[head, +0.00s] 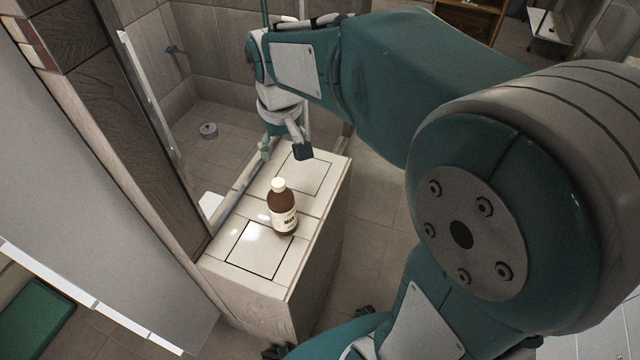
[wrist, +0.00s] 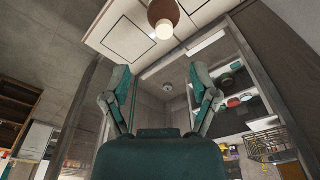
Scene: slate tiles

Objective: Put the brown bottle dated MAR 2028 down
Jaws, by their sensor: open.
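The brown bottle (head: 282,211) with a white cap and a pale label stands upright on a tiled ledge (head: 247,285) in the head view. The label shows dark letters that look like MAR; the rest is too small to read. In the wrist view the bottle (wrist: 163,14) is at the top edge, cap toward me and partly cut off. My gripper (head: 285,152) is over the far end of the ledge, beyond the bottle and apart from it. In the wrist view its two fingers (wrist: 160,88) are spread wide with nothing between them.
Two dark-outlined squares mark the ledge top, one (head: 258,249) beside the bottle and one (head: 305,172) at the far end. A tiled recess with a round drain (head: 209,130) lies behind the ledge. A green mat (head: 36,318) is at lower left.

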